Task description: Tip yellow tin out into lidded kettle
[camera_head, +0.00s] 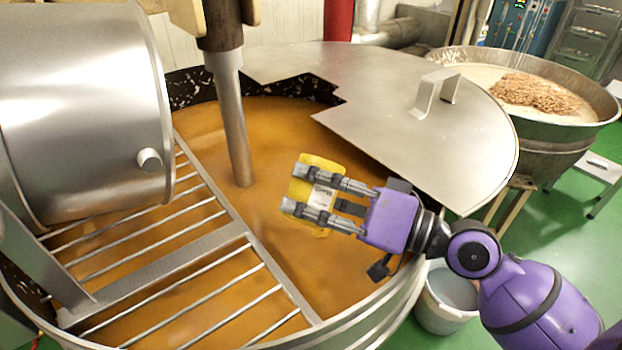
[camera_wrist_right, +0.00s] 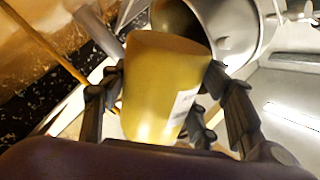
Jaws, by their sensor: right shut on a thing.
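The yellow tin (camera_head: 322,164) is held by my right gripper (camera_head: 308,197), which is shut on it above the open part of the kettle. The tin also fills the middle of the right wrist view (camera_wrist_right: 160,85), between the fingers (camera_wrist_right: 165,110), with a white label on its side. The tin looks tilted; its opening and contents cannot be made out. The kettle (camera_head: 385,318) is a large round metal vessel with amber-brown content (camera_head: 285,130). Its flat metal half lid (camera_head: 380,95) covers the back right part. My left gripper is not in view.
A metal grate (camera_head: 190,255) covers the kettle's left part, with a big steel drum (camera_head: 85,105) above it. A vertical shaft (camera_head: 232,120) stands in the content. A bucket (camera_head: 445,305) is below the right rim. A second pan (camera_head: 600,100) stands at the back right.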

